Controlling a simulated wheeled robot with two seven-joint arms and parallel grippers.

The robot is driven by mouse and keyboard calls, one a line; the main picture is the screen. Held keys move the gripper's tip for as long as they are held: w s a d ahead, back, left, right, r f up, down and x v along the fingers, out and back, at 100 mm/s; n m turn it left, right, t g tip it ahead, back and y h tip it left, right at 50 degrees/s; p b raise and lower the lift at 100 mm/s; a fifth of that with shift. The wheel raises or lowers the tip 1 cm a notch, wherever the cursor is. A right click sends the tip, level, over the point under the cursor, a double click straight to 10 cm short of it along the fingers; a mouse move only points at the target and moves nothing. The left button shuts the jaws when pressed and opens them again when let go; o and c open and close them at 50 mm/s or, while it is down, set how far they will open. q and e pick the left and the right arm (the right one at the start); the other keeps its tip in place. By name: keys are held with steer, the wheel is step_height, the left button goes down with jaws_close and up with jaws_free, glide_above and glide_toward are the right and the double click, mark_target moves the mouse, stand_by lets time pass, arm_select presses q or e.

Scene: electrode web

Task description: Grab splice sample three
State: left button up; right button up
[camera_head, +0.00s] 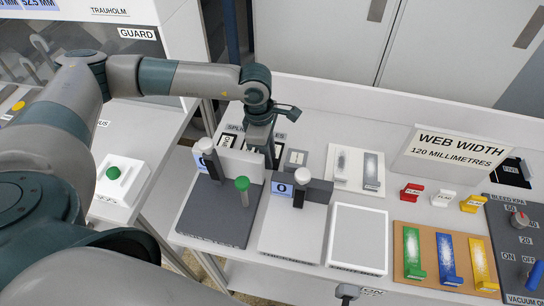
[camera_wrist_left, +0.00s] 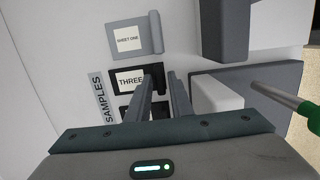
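Splice sample three (camera_wrist_left: 128,79) is a dark plate with a white label reading THREE, lying flat in the left wrist view. My left gripper (camera_wrist_left: 166,72) reaches down just to the right of that label. One finger overlaps the sample's right end, so contact there cannot be told. In the head view the left gripper (camera_head: 263,150) points down behind the grey blocks, its tips hidden, beside the partly covered samples lettering (camera_head: 238,128). My right gripper is not seen.
A grey sample labelled SHEET ONE (camera_wrist_left: 129,38) lies just beyond sample three; another dark sample (camera_wrist_left: 134,110) lies nearer. Grey blocks and a green-tipped rod (camera_wrist_left: 305,112) stand close on the right. A white pad (camera_head: 358,238) and coloured pieces (camera_head: 413,252) lie further right.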

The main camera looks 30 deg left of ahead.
arm_select(q)
jaws_close()
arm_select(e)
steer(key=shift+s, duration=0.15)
arm_select(q)
steer(key=shift+r, duration=0.15)
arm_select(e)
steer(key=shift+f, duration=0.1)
